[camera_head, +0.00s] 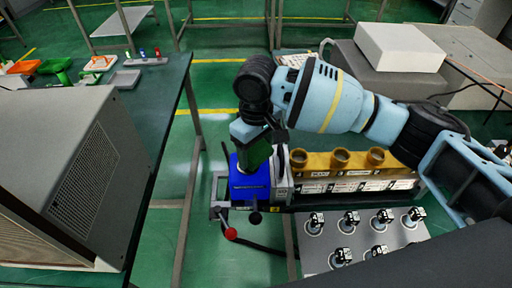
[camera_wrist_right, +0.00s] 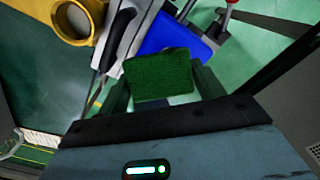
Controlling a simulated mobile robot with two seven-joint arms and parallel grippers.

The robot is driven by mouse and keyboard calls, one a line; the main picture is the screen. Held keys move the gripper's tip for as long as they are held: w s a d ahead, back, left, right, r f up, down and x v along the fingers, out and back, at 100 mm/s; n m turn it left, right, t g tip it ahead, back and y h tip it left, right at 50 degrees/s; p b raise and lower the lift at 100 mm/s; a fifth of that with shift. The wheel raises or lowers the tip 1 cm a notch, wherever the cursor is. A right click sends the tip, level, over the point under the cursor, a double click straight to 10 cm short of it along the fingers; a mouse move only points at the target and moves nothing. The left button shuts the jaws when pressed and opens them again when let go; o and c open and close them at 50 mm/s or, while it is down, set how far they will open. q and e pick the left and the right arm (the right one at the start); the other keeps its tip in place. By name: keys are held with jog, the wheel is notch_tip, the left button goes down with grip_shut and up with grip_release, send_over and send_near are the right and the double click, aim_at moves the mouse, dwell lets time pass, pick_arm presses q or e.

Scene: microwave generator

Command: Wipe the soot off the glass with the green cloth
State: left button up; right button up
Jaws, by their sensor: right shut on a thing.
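My right gripper (camera_head: 252,160) points down just above a blue block-shaped part (camera_head: 248,184) at the left end of the bench equipment. In the right wrist view the green cloth (camera_wrist_right: 158,75) shows as a flat, textured green piece between the fingers, and the gripper is shut on it. The blue part (camera_wrist_right: 172,38) lies just beyond the cloth in that view; I cannot tell whether they touch. I cannot make out the glass or any soot. My left gripper is not in view.
A yellow-brown block with several round ports (camera_head: 340,158) stands right of the gripper. A red-knobbed lever (camera_head: 231,234) sticks out below the blue part. A grey panel with several black knobs (camera_head: 365,240) lies in front. A large grey vented box (camera_head: 70,170) stands on the left table.

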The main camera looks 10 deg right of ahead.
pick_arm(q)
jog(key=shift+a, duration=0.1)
pick_arm(e)
jog(key=shift+f, duration=1.25)
jog(key=shift+a, duration=0.1)
jog(key=shift+w+a+r, duration=0.1)
jog(key=shift+a+r, duration=0.05)
jog(key=shift+a, duration=1.2)
jog(key=shift+w+a, duration=0.25)
jog(key=shift+a, duration=0.45)
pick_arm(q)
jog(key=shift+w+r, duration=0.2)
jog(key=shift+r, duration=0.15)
pick_arm(e)
jog(key=shift+d, duration=0.1)
jog(key=shift+w+r+p, duration=0.1)
jog(key=shift+r+p, duration=0.05)
jog(key=shift+p, duration=0.4)
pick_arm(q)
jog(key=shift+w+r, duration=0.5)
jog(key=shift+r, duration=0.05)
pick_arm(e)
jog(key=shift+d, duration=0.15)
